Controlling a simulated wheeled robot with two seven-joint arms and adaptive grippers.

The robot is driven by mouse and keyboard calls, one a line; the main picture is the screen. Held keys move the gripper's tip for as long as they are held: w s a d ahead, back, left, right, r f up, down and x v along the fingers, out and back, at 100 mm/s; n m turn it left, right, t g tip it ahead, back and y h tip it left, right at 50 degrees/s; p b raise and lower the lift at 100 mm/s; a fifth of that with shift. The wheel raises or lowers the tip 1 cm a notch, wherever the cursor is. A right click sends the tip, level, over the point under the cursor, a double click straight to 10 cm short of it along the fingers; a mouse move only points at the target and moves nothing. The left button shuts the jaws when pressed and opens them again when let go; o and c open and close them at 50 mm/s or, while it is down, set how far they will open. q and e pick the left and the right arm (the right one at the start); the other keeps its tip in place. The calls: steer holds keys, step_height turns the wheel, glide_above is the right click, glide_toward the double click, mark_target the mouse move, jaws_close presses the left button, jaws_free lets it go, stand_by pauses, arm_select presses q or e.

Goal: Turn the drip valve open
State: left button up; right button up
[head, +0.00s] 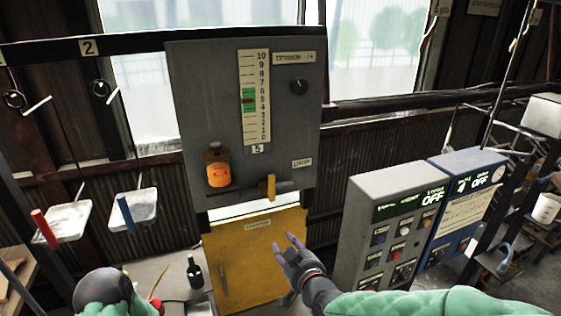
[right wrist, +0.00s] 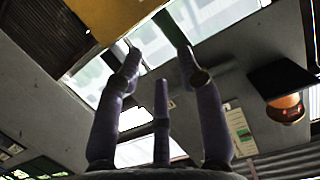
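A short yellow lever (head: 271,187) stands upright at the lower right edge of the grey control panel (head: 190,110), below a small white label too blurred to read for sure. It is the likeliest drip valve handle. My right gripper (head: 293,248) is below and slightly right of the lever, apart from it, in front of the yellow cabinet. Its fingers are spread and empty; they also show spread in the right wrist view (right wrist: 158,65). I cannot tell whether the lever shows there. My left arm's dark joint shows at the bottom left; its fingers are not visible.
The panel carries a numbered gauge (head: 249,98), a dark knob (head: 299,87) and an orange lamp-like part (head: 218,175). A yellow cabinet (head: 255,262) is below. Grey (head: 385,225) and blue (head: 462,205) control boxes stand at right. Trays (head: 131,208) hang at left.

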mark_target(274, 196)
step_height(274, 196, up, 15)
steer(key=s+t+y+p, duration=0.1)
steer(key=t+p, duration=0.2)
arm_select(q)
steer(key=r, duration=0.2)
steer(key=r+p, duration=0.1)
steer(key=r, duration=0.1)
steer(key=d+r, duration=0.1)
steer(key=shift+w+r+p, duration=0.2)
steer(key=shift+r+p, duration=0.15)
steer(key=shift+r, duration=0.05)
arm_select(e)
steer(key=shift+n, duration=0.3)
steer(key=x, duration=1)
steer(key=shift+w+d+f, duration=0.15)
steer(key=shift+f, duration=0.25)
jaws_close()
